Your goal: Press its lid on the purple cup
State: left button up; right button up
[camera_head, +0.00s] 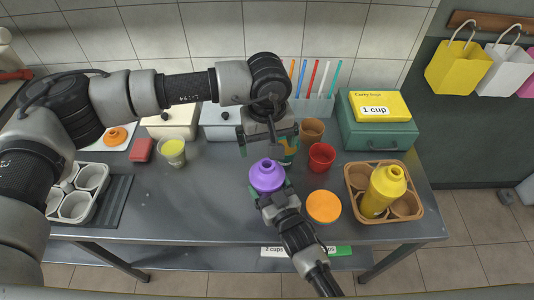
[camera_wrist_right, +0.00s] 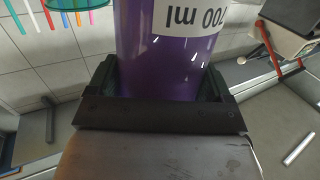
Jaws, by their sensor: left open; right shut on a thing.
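The purple cup (camera_wrist_right: 165,60) fills the top of the right wrist view, with a white label reading "700 ml" upside down. My right gripper (camera_wrist_right: 168,90) is shut around its body, one finger on each side. In the head view a purple domed lid with a short neck (camera_head: 267,174) sits on top of the cup and hides most of it. I cannot tell whether the lid is pressed fully down. My left gripper (camera_head: 268,143) is open and empty, its fingers spread just behind and above the lid.
An orange round top (camera_head: 323,206), a red cup (camera_head: 321,156) and a brown cup (camera_head: 311,130) stand close by. A grey carrier (camera_head: 75,207) is at left. The counter's left middle is clear.

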pick_arm(q)
jog(key=shift+r, duration=0.6)
pick_arm(e)
jog(key=o, duration=1.2)
jog(key=shift+c, duration=0.2)
jog(key=shift+s+d+f, duration=0.1)
jog(key=shift+s+d, duration=0.15)
jog(key=shift+s, duration=0.25)
pick_arm(q)
notch_tip(320, 180, down, 2)
jog(key=shift+f+b, duration=0.1)
jog(key=shift+b, duration=0.95)
pick_arm(e)
jog(key=v, duration=0.9)
jog(key=shift+s, duration=0.35)
jog(key=shift+d, duration=0.15)
